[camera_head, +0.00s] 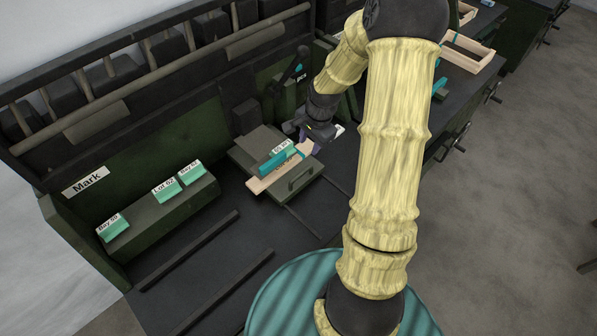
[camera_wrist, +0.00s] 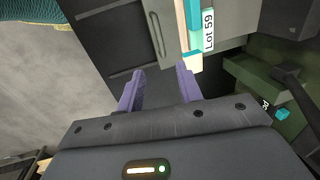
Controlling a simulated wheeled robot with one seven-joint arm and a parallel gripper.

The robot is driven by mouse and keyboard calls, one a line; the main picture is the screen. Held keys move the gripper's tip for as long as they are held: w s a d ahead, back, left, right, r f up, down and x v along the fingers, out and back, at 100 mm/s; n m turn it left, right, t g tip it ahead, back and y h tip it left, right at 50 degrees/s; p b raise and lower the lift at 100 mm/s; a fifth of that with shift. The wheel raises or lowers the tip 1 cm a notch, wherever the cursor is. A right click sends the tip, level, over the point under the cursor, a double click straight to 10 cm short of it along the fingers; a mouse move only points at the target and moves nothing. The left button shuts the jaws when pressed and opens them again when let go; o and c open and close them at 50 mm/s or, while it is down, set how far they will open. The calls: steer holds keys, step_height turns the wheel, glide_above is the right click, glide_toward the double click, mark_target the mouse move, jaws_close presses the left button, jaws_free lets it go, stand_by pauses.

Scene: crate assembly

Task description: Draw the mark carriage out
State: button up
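The mark carriage (camera_head: 272,192) is a grey-green sliding block at the mark station, with a bar handle (camera_head: 300,177) on its front face. A pale wooden slat (camera_head: 258,184) and a teal block (camera_head: 272,163) lie on it, with a white label that reads "Lot 59" in the wrist view (camera_wrist: 208,30). In the wrist view the handle (camera_wrist: 155,34) is ahead of the fingertips and apart from them. My gripper (camera_wrist: 160,72) is open, its two purple fingers apart with nothing between them. In the head view my gripper (camera_head: 305,147) is just above the slat's far end.
The "Mark" sign (camera_head: 85,180) is on the left wall. A green ledge (camera_head: 160,215) holds several teal labelled blocks. Dark rails (camera_head: 190,250) run along the bench at front left. A lever (camera_head: 293,66) stands behind the carriage. A wooden crate frame (camera_head: 468,52) lies on the bench beyond.

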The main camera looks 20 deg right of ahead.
steer(key=shift+s, duration=0.1)
steer(key=p, duration=0.2)
glide_toward(300, 173)
steer(key=f, duration=0.2)
steer(key=w+f, duration=0.1)
steer(key=f, duration=0.5)
steer(key=shift+w+a, duration=0.2)
steer(key=shift+a, duration=0.15)
steer(key=shift+c, duration=0.5)
